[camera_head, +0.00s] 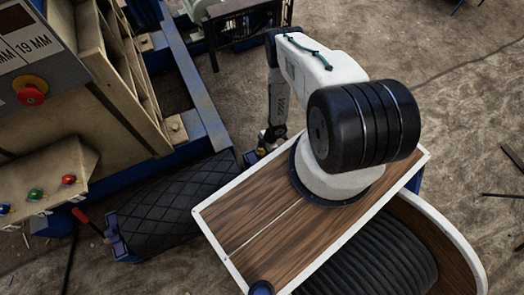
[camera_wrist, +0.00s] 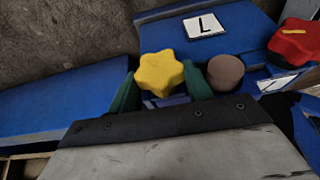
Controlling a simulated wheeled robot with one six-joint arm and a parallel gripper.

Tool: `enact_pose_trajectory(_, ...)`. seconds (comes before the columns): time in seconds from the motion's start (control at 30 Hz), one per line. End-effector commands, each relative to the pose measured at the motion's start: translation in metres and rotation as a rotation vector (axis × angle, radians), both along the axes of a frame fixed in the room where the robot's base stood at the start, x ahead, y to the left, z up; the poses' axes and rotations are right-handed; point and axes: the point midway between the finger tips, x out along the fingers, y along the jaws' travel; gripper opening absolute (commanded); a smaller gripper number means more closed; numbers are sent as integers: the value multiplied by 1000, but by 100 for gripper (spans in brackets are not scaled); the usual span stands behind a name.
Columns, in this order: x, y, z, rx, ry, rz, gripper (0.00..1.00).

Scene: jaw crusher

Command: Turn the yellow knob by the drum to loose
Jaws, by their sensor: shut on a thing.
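In the wrist view, the yellow knob (camera_wrist: 160,73) is star-shaped and sits on a blue metal part. My gripper (camera_wrist: 161,88) has its green fingers on the left and right sides of the knob, shut on it. A white plate with a black letter L (camera_wrist: 205,25) lies on the blue surface just behind the knob. In the head view, my arm reaches down behind the wooden top, near the black ribbed drum (camera_head: 180,205). The knob cannot be made out there.
In the wrist view, a brown round knob (camera_wrist: 225,73) stands close to the right finger, and a red knob (camera_wrist: 295,40) is farther right. In the head view, a red emergency button (camera_head: 31,91) and a red-handled lever (camera_head: 86,219) are at the left.

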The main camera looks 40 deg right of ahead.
Motion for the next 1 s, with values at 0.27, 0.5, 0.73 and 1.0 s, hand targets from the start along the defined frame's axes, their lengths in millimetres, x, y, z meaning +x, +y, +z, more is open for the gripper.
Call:
enact_pose_trajectory(0.27,-2,0,0,-17,-92,-6,27)
enact_pose_trajectory(0.5,-6,2,-1,-40,-207,-5,27)
enact_pose_trajectory(0.73,-8,2,-1,-65,-330,-3,27)
enact_pose_trajectory(1.0,-10,2,-2,-91,-460,-1,27)
